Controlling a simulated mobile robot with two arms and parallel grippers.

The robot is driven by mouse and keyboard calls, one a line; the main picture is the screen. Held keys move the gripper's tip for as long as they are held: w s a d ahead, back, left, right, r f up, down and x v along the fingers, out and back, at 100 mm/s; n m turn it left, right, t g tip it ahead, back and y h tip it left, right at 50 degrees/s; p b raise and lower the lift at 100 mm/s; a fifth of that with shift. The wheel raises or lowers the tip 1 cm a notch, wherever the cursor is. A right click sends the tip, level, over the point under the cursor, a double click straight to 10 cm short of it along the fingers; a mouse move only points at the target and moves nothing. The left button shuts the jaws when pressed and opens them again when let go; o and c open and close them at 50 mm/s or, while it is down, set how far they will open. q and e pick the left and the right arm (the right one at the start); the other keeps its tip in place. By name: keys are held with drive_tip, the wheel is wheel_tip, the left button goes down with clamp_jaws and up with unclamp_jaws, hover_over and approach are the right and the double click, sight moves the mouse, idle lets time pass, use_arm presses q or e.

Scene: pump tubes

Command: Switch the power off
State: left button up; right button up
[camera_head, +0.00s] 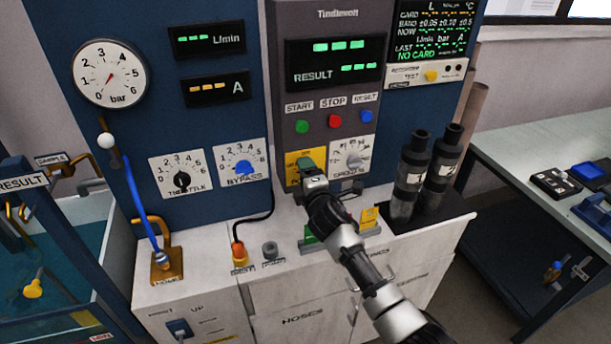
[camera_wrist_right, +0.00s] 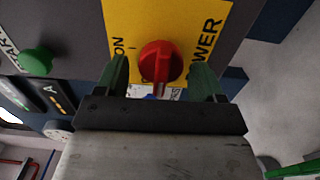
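The red power knob (camera_wrist_right: 160,62) sits on a yellow plate (camera_wrist_right: 128,20) lettered POWER and ON in the right wrist view. My right gripper (camera_head: 313,158) is at this yellow plate (camera_head: 291,172) in the head view and hides the knob there. In the right wrist view its two green fingers stand on either side of the knob, open, with a visible gap on each side. The displays, such as the RESULT display (camera_head: 333,62), are lit. My left gripper is in neither view.
The SPEED dial (camera_head: 352,157) is just right of my gripper. Green START (camera_head: 302,127), red STOP (camera_head: 333,122) and blue RESET (camera_head: 366,116) buttons are above. Two dark cylinders (camera_head: 409,180) stand on the cabinet to the right.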

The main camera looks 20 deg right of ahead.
drive_tip(key=shift+s, duration=0.1)
drive_tip(key=s+b, duration=0.1)
drive_tip(key=s, duration=0.9)
drive_tip(key=shift+s+d, duration=0.15)
drive_tip(key=shift+s, duration=0.15)
